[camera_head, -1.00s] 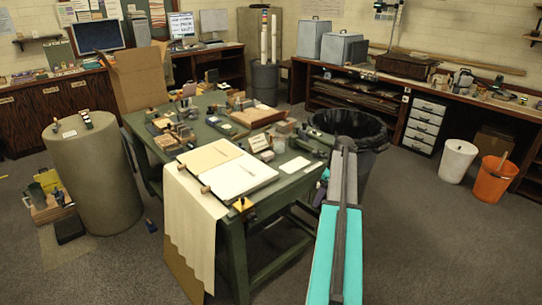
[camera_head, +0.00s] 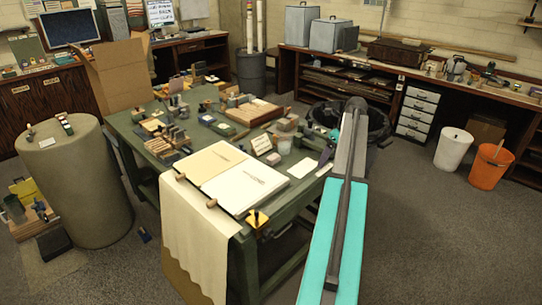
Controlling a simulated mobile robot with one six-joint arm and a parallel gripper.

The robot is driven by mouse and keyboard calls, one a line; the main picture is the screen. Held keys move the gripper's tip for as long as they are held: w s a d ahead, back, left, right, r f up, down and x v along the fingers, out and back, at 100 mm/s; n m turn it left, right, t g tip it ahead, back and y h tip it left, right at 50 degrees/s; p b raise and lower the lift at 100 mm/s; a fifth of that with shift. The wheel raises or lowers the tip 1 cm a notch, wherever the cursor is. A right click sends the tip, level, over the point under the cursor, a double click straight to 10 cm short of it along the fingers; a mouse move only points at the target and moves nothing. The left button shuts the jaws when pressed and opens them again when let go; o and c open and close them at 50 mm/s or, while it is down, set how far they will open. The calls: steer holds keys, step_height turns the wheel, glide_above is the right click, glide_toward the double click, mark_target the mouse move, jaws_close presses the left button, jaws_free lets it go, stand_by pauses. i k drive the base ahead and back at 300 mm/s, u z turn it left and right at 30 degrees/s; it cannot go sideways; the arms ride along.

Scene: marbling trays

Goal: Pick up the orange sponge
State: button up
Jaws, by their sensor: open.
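I cannot make out an orange sponge for certain. A small yellow-orange piece with a dark part on it (camera_head: 256,218) lies at the near corner of the green table (camera_head: 262,262), beside the open book. It is too small to identify. My teal and grey arm link reaches up from the bottom, right of the table. My gripper cannot be seen, and the link hides part of the floor and bin behind it.
An open book (camera_head: 212,163), blocks and tools crowd the table. A cream cloth (camera_head: 200,240) hangs off its near edge. A black bin (camera_head: 378,125) stands behind my arm. A white bin (camera_head: 453,148) and an orange bucket (camera_head: 490,166) stand right. The carpet at lower right is clear.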

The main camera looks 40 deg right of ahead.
mark_target(274, 158)
steer(key=u, duration=0.05)
steer(key=i, duration=0.9)
